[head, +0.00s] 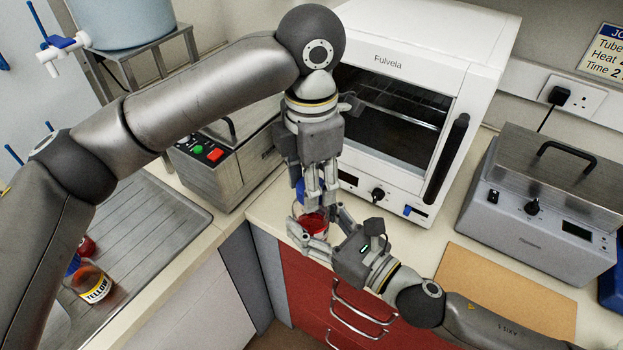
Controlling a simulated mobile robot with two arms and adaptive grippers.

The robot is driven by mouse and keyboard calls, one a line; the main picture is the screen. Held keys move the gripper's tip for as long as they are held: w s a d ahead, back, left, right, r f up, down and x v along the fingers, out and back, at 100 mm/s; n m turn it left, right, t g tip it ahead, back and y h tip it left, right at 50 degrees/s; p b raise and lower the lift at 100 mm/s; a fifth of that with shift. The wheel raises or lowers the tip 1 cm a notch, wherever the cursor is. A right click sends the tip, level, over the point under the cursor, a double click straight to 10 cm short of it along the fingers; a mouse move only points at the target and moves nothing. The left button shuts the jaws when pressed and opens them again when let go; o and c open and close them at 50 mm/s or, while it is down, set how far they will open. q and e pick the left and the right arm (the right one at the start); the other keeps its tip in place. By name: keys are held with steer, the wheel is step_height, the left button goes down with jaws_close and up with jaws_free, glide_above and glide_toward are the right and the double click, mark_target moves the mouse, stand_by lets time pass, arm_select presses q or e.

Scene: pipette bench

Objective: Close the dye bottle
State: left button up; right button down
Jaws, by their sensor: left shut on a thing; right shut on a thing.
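The dye bottle (313,222) is a small clear bottle with red liquid, near the front edge of the bench by the oven. My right gripper (312,238) comes in from the lower right and is shut on the bottle. My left gripper (312,196) points down from above, right over the bottle, and is shut on a blue cap (299,188). Its fingers hide most of the cap and the bottle's mouth. I cannot tell whether the cap touches the bottle's neck.
A white oven (410,110) stands just behind the grippers. A grey bath (545,205) and a brown board (505,285) are to the right. A metal box with buttons (225,160) is at left.

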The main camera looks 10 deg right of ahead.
arm_select(q)
steer(key=shift+w+m, duration=0.1)
steer(key=shift+m, duration=0.3)
steer(key=o, duration=0.7)
steer(key=shift+r, duration=0.1)
steer(key=shift+r, duration=2.2)
steer(key=shift+c, duration=0.2)
